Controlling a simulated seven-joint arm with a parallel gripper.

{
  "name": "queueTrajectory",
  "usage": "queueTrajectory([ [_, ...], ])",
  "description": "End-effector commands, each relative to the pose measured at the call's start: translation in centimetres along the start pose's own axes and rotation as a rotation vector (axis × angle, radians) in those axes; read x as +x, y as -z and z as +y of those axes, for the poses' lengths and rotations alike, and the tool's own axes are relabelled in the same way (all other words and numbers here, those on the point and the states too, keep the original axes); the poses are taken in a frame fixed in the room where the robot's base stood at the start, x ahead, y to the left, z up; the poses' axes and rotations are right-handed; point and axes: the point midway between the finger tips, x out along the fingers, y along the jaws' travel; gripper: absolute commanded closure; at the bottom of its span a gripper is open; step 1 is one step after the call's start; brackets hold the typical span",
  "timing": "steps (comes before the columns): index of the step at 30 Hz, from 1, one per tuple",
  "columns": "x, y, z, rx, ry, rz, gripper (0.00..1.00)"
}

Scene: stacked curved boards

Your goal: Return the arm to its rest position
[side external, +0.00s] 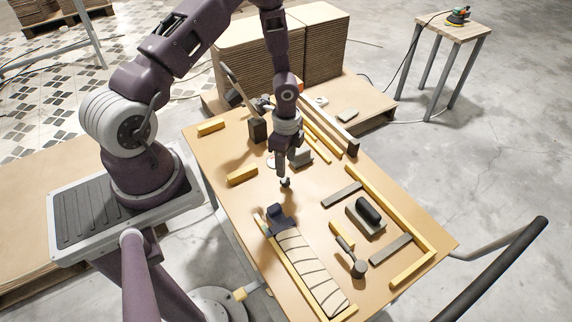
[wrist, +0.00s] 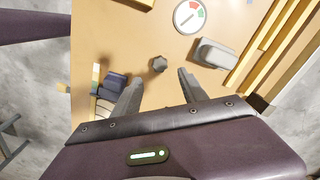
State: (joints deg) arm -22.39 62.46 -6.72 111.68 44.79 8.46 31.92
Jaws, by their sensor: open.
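My gripper (side external: 287,160) hangs pointing down over the middle of the work table (side external: 225,155). In the wrist view its two fingers (wrist: 159,78) are spread apart with nothing between them. A small dark knob (wrist: 158,64) lies beyond the fingertips; it also shows just below my gripper in the side view (side external: 285,183). The stacked curved boards (side external: 312,272) lie at the table's near side, clear of my gripper. A dark blue block (side external: 281,216) sits at their upper end and shows left of the fingers in the wrist view (wrist: 114,86).
A grey rounded block (wrist: 213,53) and a round dial (wrist: 188,17) lie close to my gripper. Yellow bars (side external: 242,175), a black-handled tool (side external: 367,212) and a mallet-like tool (side external: 357,267) lie around. An upright dark block (side external: 257,130) stands behind. Cardboard stacks (side external: 325,50) stand beyond the table.

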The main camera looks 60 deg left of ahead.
Motion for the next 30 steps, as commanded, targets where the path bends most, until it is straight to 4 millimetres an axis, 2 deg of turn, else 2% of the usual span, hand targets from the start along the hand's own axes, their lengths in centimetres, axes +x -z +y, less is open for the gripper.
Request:
queueTrajectory([
  [3,-0.2,0.0,-0.1,-0.003,0.004,-0.001,0.50],
  [5,-1.7,0.1,-0.7,-0.021,0.026,-0.011,0.50],
  [8,-8.0,0.5,-2.2,-0.116,0.112,-0.039,0.50],
  [9,-11.4,0.7,-2.5,-0.176,0.155,-0.046,0.50],
  [11,-16.7,0.9,-2.0,-0.275,0.217,-0.044,0.50],
  [12,-19.9,1.1,-1.2,-0.343,0.252,-0.034,0.50],
  [14,-24.4,1.1,0.6,-0.447,0.297,-0.005,0.50],
  [15,-27.1,1.2,2.1,-0.512,0.321,0.024,0.50],
  [17,-30.6,1.1,4.9,-0.611,0.345,0.078,0.50],
  [19,-33.8,0.9,8.6,-0.718,0.355,0.155,0.50],
  [21,-36.0,0.6,12.4,-0.810,0.344,0.240,0.50],
  [24,-37.5,0.2,17.0,-0.903,0.305,0.346,0.50],
  [27,-38.0,-0.1,19.9,-0.955,0.266,0.416,0.50],
  [30,-38.1,-0.2,21.2,-0.975,0.244,0.446,0.50],
])
